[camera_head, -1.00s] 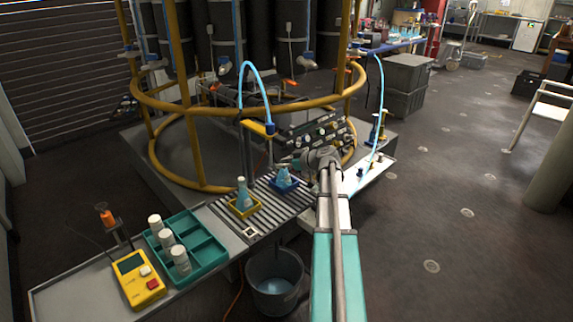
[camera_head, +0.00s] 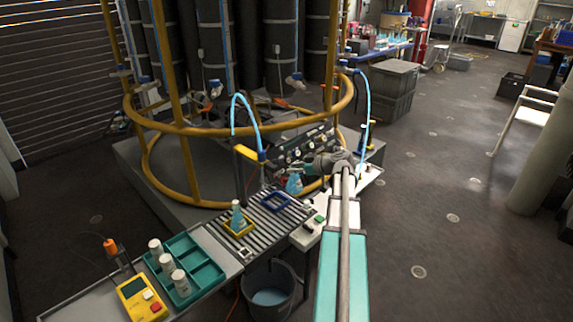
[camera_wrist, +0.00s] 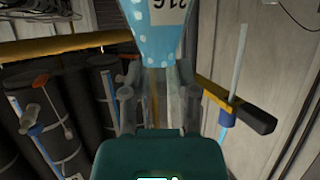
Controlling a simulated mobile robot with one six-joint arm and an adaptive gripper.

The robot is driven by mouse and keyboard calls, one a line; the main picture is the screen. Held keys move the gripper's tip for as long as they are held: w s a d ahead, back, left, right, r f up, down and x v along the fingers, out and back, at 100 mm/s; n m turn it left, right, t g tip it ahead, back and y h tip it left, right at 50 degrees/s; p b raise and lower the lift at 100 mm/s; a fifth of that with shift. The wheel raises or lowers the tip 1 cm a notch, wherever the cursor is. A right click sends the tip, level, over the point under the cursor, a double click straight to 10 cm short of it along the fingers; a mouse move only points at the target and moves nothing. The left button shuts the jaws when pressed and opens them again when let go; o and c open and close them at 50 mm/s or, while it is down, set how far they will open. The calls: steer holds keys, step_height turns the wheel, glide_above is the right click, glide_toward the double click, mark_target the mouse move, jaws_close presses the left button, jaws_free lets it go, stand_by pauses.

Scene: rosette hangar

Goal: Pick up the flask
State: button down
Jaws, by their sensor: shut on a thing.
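A flask with light blue contents (camera_head: 294,185) is in my gripper (camera_head: 304,172), raised just above the slatted rack. In the wrist view the same flask (camera_wrist: 165,32) shows its blue speckled body and a pale label with dark digits. Its clear neck is between the fingers of my gripper (camera_wrist: 158,80), which are shut on it. The blue square holder (camera_head: 287,207) beneath stands empty on the rack. A second, similar flask (camera_head: 237,217) stands upright in the yellow square holder (camera_head: 249,230).
A teal tray (camera_head: 209,262) with several white bottles and a yellow meter (camera_head: 139,298) lie left on the bench. A grey bucket (camera_head: 292,280) stands below. A yellow-railed frame (camera_head: 185,132) and a blue hose (camera_head: 245,100) rise close behind the rack.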

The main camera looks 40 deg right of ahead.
steer(key=p+v, duration=0.2)
steer(key=v, duration=0.4)
steer(key=shift+r, duration=0.2)
steer(key=shift+s+r, duration=0.1)
steer(key=shift+s, duration=0.05)
stand_by(0.4)
steer(key=shift+r+p, duration=2.4)
steer(key=shift+p, duration=0.05)
steer(key=c, duration=0.9)
jaws_free()
jaws_close()
steer(key=shift+d, duration=0.1)
